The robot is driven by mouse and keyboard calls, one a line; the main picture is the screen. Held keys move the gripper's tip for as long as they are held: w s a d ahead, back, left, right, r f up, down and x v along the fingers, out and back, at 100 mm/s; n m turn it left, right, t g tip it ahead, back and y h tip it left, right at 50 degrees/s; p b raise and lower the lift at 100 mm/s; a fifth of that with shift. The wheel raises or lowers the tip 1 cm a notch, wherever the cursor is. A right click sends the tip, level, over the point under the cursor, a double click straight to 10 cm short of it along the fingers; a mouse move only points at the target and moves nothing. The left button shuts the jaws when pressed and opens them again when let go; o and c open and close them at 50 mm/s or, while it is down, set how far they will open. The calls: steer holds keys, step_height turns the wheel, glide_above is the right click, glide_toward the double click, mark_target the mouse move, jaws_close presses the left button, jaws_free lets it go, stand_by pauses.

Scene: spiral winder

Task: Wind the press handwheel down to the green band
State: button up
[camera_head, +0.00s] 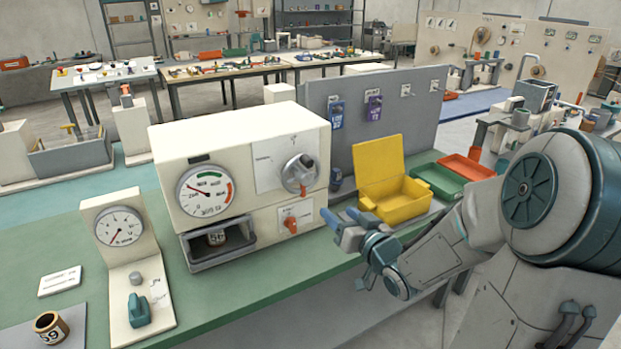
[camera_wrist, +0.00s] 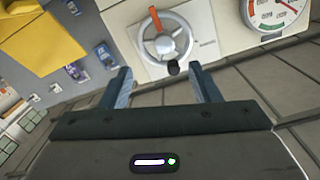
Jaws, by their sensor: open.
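The press is a cream box on the green bench. Its handwheel (camera_head: 299,174) is a grey wheel on the right of the front face; it also shows in the wrist view (camera_wrist: 168,41) with an orange spoke or mark and a dark knob at its lower rim. The press gauge (camera_head: 206,191) is left of the wheel, with a green band and a red band at its right; the needle points to the upper left, outside the green band. My gripper (camera_head: 342,228) is open and empty, right of the press and apart from the wheel. Its fingers (camera_wrist: 167,88) frame the wheel from a distance.
A yellow open box (camera_head: 400,200), a green tray (camera_head: 437,180) and a red tray (camera_head: 467,167) lie right of the press. An orange knob (camera_head: 291,224) sits below the wheel. A smaller gauge stand (camera_head: 120,228) is at left. Space before the wheel looks clear.

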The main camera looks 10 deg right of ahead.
mark_target(308, 181)
steer(key=shift+t+y, duration=0.3)
steer(key=x, duration=1.3)
steer(key=shift+w+a+r, duration=0.15)
steer(key=shift+w+r, duration=0.15)
steer(key=shift+r, duration=0.1)
steer(key=c, duration=1)
